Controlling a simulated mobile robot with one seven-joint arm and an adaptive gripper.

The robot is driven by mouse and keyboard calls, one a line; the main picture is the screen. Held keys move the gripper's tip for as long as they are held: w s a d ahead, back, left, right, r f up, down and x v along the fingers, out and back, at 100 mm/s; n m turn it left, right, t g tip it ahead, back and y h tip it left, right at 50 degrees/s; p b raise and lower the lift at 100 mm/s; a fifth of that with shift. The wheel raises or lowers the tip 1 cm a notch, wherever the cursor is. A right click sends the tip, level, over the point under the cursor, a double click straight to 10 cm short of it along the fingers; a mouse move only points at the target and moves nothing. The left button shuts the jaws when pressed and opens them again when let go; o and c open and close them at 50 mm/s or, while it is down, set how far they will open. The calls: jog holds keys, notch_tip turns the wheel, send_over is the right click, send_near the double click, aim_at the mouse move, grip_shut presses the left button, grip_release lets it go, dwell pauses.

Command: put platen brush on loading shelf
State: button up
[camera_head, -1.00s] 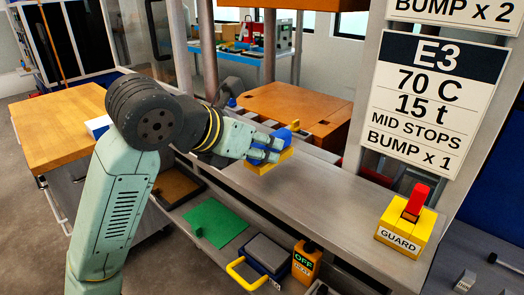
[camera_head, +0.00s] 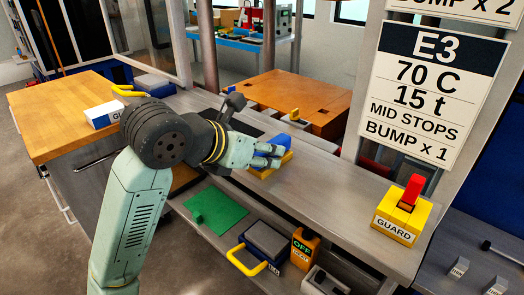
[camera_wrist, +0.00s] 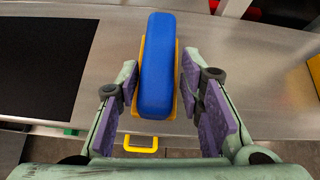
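The platen brush, with a blue grip and yellow base, shows in the head view (camera_head: 278,140) and lengthwise in the wrist view (camera_wrist: 158,65). It appears to lie on the grey steel loading shelf (camera_head: 325,190), near its front edge; the shelf also shows in the wrist view (camera_wrist: 260,80). My gripper (camera_head: 268,155) is low over the brush. In the wrist view its purple pads (camera_wrist: 160,90) stand on either side of the brush, with narrow gaps to the blue grip. The gripper looks open. The brush's underside is hidden.
A yellow GUARD box with a red switch (camera_head: 398,215) stands on the shelf at right. A dark plate (camera_wrist: 40,65) lies left of the brush. Bare shelf lies between brush and GUARD box.

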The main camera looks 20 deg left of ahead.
jog(key=shift+o, duration=1.4)
jog(key=shift+r, duration=0.1)
